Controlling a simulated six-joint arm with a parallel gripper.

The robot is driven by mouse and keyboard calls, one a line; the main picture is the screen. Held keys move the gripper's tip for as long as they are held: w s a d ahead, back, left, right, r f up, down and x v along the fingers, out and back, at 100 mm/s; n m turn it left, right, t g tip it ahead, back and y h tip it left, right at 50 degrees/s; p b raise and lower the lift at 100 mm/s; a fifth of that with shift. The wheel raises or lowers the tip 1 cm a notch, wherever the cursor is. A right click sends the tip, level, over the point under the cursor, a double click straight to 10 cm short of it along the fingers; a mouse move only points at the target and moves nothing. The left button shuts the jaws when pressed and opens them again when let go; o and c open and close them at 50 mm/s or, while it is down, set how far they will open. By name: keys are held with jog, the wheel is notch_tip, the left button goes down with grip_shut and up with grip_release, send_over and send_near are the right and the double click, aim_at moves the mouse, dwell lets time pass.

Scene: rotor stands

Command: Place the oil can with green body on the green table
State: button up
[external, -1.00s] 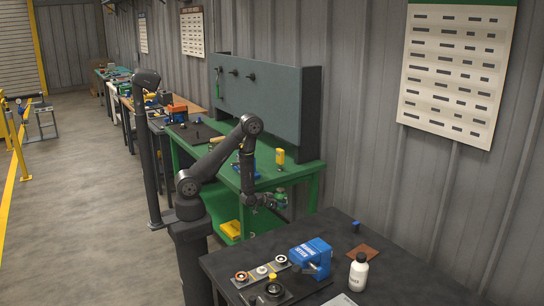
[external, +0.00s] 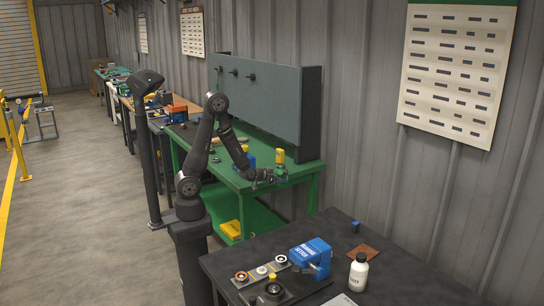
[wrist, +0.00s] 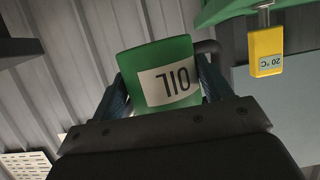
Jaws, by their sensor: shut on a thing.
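The oil can with the green body (external: 281,175) is in my gripper (external: 270,177), over or beside the front right part of the green table (external: 308,167). In the wrist view the green can (wrist: 163,85), labelled OIL, sits between both fingers, and its label reads upside down. A dark handle shows at its side. The jaws are shut on the can. A corner of the green table also shows at the top right of the wrist view (wrist: 230,10). I cannot tell whether the can touches the tabletop.
A yellow device (external: 279,156) marked 20 °C stands on the green table close behind the can. A blue object (external: 247,161) is partly behind my forearm. A grey tool panel (external: 255,98) backs the table. A dark bench (external: 340,240) is in the foreground.

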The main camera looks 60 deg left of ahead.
aim_at(278, 165)
notch_tip(278, 165, up, 11)
jog(key=shift+r, duration=0.1)
jog(key=s+d+r+m+g+h, duration=0.1)
jog(key=s+d+m+g+h, duration=0.3)
jog(key=d, duration=1.2)
jog(key=s+d+m+g+h, duration=0.1)
jog(key=s+d+m+h, duration=0.45)
jog(key=d, duration=1.05)
jog(key=s+d+f+m+g+h, duration=0.1)
jog(key=s+d+m+g+h, duration=0.3)
jog(key=s+d, duration=0.4)
jog(key=shift+m+y, duration=0.35)
jog(key=f, duration=0.2)
jog(key=d+f, duration=0.1)
jog(key=f, duration=0.2)
jog(key=shift+w+f, duration=0.15)
jog(key=shift+w, duration=0.05)
jog(key=w+a+f, duration=0.1)
jog(key=w+f, duration=0.1)
jog(key=w, duration=0.1)
jog(key=w+f, duration=0.2)
jog(key=w, duration=0.2)
jog(key=w+a+f, duration=0.1)
jog(key=w+f, duration=0.2)
jog(key=w, duration=0.1)
jog(key=shift+w+a, duration=0.15)
jog(key=shift+a, duration=0.2)
jog(key=shift+f, duration=1.8)
